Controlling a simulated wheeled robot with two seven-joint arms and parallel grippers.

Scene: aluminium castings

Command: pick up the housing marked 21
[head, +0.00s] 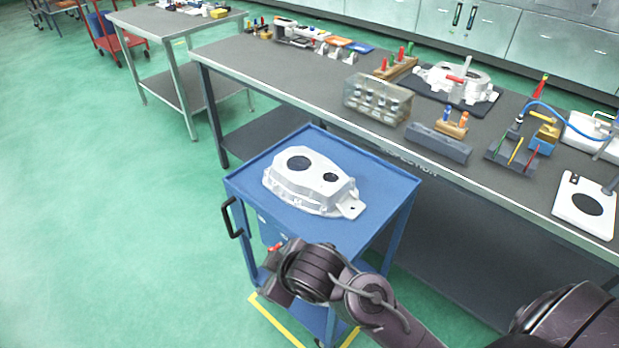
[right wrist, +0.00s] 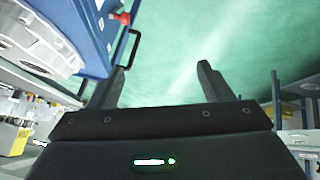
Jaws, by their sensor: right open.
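A pale aluminium housing (head: 312,182) with two dark round openings and a lug at its right end lies on the blue trolley top (head: 385,180). No number is readable on it. In the right wrist view a pale casting, which appears to be this housing (right wrist: 42,42), is cut off at the upper left. My right gripper (right wrist: 162,82) is open and empty, its two fingers apart over green floor and clear of the housing. In the head view my right arm reaches in front of the trolley's near side; its fingers cannot be made out there. My left gripper is not in view.
A black handle (head: 230,218) juts from the trolley's left side. Behind stands a long grey inspection bench (head: 270,75) with another casting (head: 455,82) on a dark mat, a clear box (head: 377,98) and several small tools. Green floor (head: 110,220) is free on the left.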

